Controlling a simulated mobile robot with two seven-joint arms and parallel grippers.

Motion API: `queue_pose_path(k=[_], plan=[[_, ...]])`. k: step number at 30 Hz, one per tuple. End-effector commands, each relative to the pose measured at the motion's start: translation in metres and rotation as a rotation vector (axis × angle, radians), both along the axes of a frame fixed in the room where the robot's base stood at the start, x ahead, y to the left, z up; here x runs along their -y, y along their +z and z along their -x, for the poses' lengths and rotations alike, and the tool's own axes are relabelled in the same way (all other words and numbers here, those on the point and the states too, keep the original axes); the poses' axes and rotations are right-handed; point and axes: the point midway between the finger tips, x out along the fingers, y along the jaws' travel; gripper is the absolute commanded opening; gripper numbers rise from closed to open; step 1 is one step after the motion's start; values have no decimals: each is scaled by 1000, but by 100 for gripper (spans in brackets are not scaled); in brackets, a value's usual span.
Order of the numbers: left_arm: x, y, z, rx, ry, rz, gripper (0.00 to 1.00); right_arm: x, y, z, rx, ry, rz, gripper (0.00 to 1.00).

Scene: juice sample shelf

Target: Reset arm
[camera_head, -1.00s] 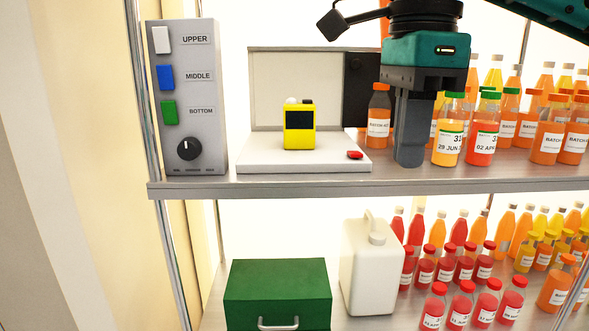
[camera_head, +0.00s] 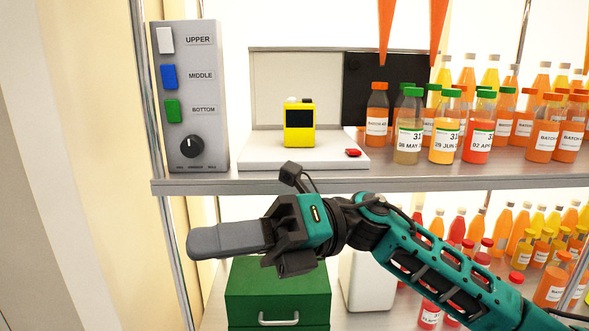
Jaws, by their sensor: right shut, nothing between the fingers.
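My right gripper (camera_head: 230,239) reaches in from the lower right on its teal and black arm. It is shut and empty, its grey fingers pointing left. It hangs in front of the shelf, below the upper shelf's front edge, and hides part of the lower shelf, including the top of the white jug. My left gripper is not in view.
The upper shelf (camera_head: 400,183) holds a grey button panel (camera_head: 205,135), a yellow device (camera_head: 299,125) on a white base, a red button (camera_head: 353,152) and several juice bottles (camera_head: 409,130). Below are a green box (camera_head: 280,292), a white jug (camera_head: 367,285) and more bottles.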

Motion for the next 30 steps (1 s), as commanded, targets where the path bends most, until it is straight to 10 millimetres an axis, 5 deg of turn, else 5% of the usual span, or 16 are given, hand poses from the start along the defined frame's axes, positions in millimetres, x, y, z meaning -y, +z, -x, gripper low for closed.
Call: queue_pose_path(k=[5, 10, 14, 18, 23, 27, 30], plan=[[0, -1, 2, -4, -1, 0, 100, 10, -11, -30, -414, -169, -206, 0], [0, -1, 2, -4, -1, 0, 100, 39, -47, -68, -820, -350, -364, 0], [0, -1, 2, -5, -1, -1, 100, 71, -97, -92, -1136, -502, -463, 0], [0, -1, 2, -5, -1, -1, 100, 112, -170, -101, -1481, -675, -551, 0], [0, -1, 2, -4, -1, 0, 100, 163, -269, -80, -1871, -890, -631, 0], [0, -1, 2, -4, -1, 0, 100, 205, -351, -34, -2183, -1082, -682, 0], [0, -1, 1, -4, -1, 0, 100, 228, -393, 3, -2352, -1194, -706, 0]])
